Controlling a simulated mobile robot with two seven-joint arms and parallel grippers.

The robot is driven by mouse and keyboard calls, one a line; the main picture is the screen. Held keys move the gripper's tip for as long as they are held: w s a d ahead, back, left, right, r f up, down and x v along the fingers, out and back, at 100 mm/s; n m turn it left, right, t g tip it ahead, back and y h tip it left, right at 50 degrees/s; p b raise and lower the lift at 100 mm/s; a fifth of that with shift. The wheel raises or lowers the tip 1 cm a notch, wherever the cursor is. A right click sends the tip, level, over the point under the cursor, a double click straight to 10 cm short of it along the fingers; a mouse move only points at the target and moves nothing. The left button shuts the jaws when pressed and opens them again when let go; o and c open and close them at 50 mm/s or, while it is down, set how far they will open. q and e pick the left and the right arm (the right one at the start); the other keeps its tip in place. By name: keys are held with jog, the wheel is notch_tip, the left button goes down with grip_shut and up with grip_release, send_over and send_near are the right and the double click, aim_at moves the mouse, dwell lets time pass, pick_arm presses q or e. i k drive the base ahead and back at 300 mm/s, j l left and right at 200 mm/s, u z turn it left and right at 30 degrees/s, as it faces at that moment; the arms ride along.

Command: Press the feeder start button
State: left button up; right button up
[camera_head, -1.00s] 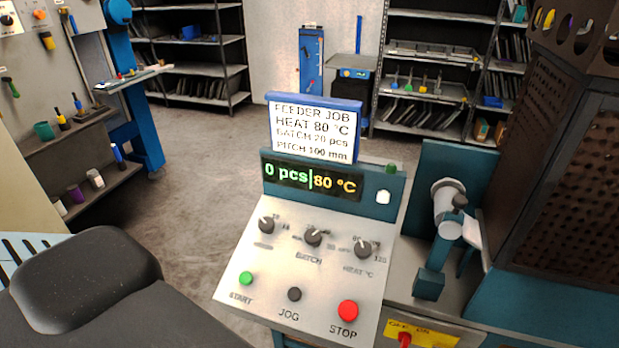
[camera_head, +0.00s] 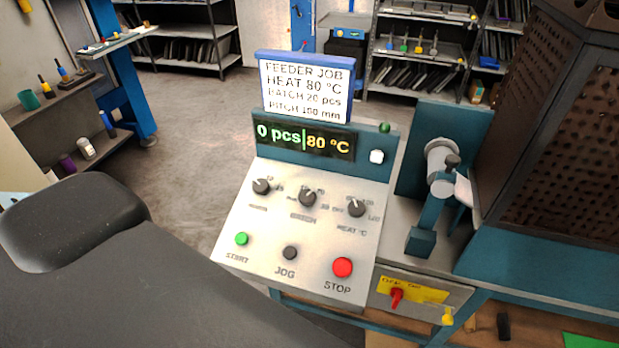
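The green START button (camera_head: 241,239) is at the lower left of the sloped feeder control panel (camera_head: 270,215). The black JOG button (camera_head: 290,253) and the larger red STOP button (camera_head: 343,267) are to its right. Three dark knobs sit above them, the middle one (camera_head: 307,197) labelled BATCH. The display (camera_head: 305,138) reads "0 pcs" and "80 °C". The job card (camera_head: 306,88) above reads FEEDER JOB, HEAT 80 °C, BATCH 20 pcs, and a PITCH line. Neither gripper is in view, and nothing touches the panel.
A large dark shape, which looks like part of my own body, fills the lower left. A yellow plate with a red switch (camera_head: 397,298) is below the panel's right side. A lever mechanism (camera_head: 432,200) and a perforated dark cabinet (camera_head: 560,150) stand right. Open floor (camera_head: 200,130) lies behind left.

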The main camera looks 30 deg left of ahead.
aim_at(242, 239)
jog(key=u, duration=1.6)
